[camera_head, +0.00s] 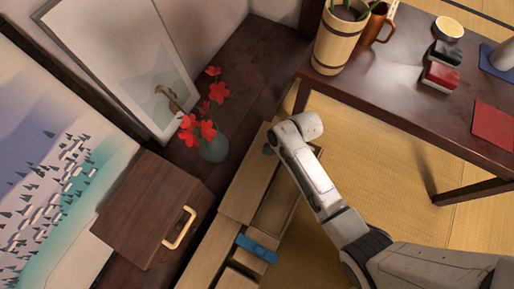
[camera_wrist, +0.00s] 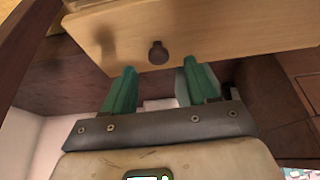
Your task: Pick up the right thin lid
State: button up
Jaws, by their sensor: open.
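In the wrist view a pale wooden panel with a dark round knob (camera_wrist: 158,52) spans the top; it may be a thin lid, but I cannot tell which one. My gripper (camera_wrist: 160,72) is open, its two green fingers apart and pointing toward the panel. The knob shows between the fingertips, with nothing held. In the head view a long pale wooden box (camera_head: 206,252) has a flat panel (camera_head: 249,186) on its upper part. A small dark teal bit shows beside the arm.
A blue object (camera_head: 257,248) lies across the box. A dark wooden case (camera_head: 152,210) with a pale handle and a vase of red flowers (camera_head: 213,147) stand left. A dark table (camera_head: 395,75) with a wooden bucket (camera_head: 340,42) stands right. Tatami (camera_head: 306,245) is open beneath.

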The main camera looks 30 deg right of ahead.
jog(key=b+x, duration=0.1)
jog(key=x, duration=0.2)
jog(key=shift+f+b, duration=0.3)
jog(key=shift+b, duration=0.1)
jog(key=shift+r, duration=0.1)
grip_shut()
